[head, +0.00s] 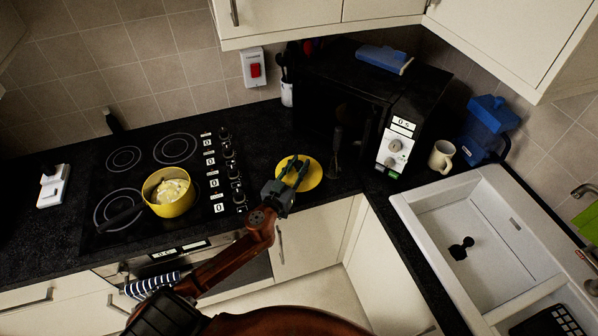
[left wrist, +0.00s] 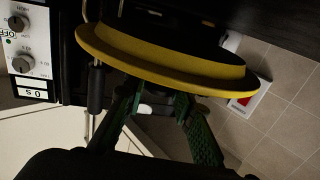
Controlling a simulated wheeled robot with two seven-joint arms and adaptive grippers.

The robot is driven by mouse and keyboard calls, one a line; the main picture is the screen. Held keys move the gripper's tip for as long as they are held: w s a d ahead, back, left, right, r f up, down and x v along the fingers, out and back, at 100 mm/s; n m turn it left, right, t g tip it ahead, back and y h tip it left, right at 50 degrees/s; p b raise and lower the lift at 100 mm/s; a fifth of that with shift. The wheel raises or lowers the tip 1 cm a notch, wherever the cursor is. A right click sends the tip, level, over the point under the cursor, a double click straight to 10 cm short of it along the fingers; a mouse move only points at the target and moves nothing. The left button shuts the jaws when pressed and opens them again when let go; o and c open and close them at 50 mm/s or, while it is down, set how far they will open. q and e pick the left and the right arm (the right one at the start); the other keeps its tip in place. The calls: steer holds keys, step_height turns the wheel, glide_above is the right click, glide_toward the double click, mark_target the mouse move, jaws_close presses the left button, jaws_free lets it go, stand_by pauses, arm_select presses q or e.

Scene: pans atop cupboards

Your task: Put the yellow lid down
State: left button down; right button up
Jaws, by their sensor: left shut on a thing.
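The yellow lid (head: 312,178) is at the counter area between the hob and the microwave in the head view. It shows nearly edge-on across the top of the left wrist view (left wrist: 165,65). My left gripper (head: 292,174) is shut on the lid; its green fingers (left wrist: 155,105) meet the lid's side, and the exact grip point is hard to see. I cannot tell whether the lid touches the counter. My right gripper is not in view.
A yellow pan (head: 171,196) with food in it stands on the black hob (head: 120,181) at left. A black microwave (head: 330,100) stands behind the lid. A mug (head: 441,156) and white sink (head: 480,215) are at right. Dark counter (head: 262,135) is clear behind the gripper.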

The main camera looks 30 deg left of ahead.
mark_target(295, 177)
arm_select(q)
step_height(295, 177, down, 3)
steer(key=shift+r+b, duration=0.1)
steer(key=shift+b, duration=0.2)
steer(key=shift+f, duration=0.25)
steer(key=c, duration=1.6)
jaws_free()
steer(key=shift+r, duration=0.1)
steer(key=shift+r, duration=0.1)
steer(key=shift+s, duration=0.3)
steer(key=s, duration=0.7)
steer(key=s+d+b, duration=0.1)
steer(key=s, duration=0.3)
steer(key=shift+s, duration=0.25)
